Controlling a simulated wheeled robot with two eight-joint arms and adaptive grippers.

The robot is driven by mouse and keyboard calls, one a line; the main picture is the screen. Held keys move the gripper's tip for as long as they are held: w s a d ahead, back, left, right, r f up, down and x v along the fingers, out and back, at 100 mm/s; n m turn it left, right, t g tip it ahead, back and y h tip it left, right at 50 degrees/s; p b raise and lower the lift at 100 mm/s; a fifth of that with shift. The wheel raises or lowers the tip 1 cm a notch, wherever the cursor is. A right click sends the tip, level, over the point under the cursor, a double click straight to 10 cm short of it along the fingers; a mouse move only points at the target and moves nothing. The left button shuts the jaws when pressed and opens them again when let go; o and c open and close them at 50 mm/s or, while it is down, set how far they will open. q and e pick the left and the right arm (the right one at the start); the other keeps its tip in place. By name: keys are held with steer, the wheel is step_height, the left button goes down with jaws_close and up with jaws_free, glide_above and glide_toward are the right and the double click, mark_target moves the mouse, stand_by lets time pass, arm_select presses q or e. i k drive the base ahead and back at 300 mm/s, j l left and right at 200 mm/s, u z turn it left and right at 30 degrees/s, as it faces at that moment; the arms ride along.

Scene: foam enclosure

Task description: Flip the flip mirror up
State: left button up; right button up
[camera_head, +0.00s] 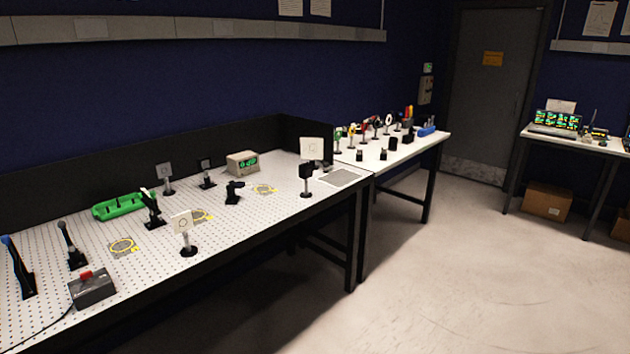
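Several small optical mounts stand on the white perforated table (215,238); I cannot tell for certain which is the flip mirror. A low black mount (233,191) with a part sticking out sideways sits mid-table. A tilted black mount (152,208) with a pale edge stands by the green tray. A dark leaning post mount (71,246) and a blue-topped leaning mount (20,268) are at the left. Neither of my grippers is in view.
A grey box with a red button (92,288) sits at the front left. A green tray (118,207) and a box with a green display (242,163) are at the back. A second table (428,141) holds several mounts. Floor (455,260) in front is clear.

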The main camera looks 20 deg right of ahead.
mark_target(239, 184)
steer(key=l+z, duration=0.25)
steer(key=l, duration=0.25)
steer(key=i+l, duration=0.2)
steer(key=i, duration=0.25)
steer(key=i+l, duration=0.15)
steer(key=i, duration=0.35)
steer(key=i+l+z, duration=0.1)
steer(key=i, duration=0.35)
steer(key=i+l, duration=0.2)
steer(key=i, duration=0.25)
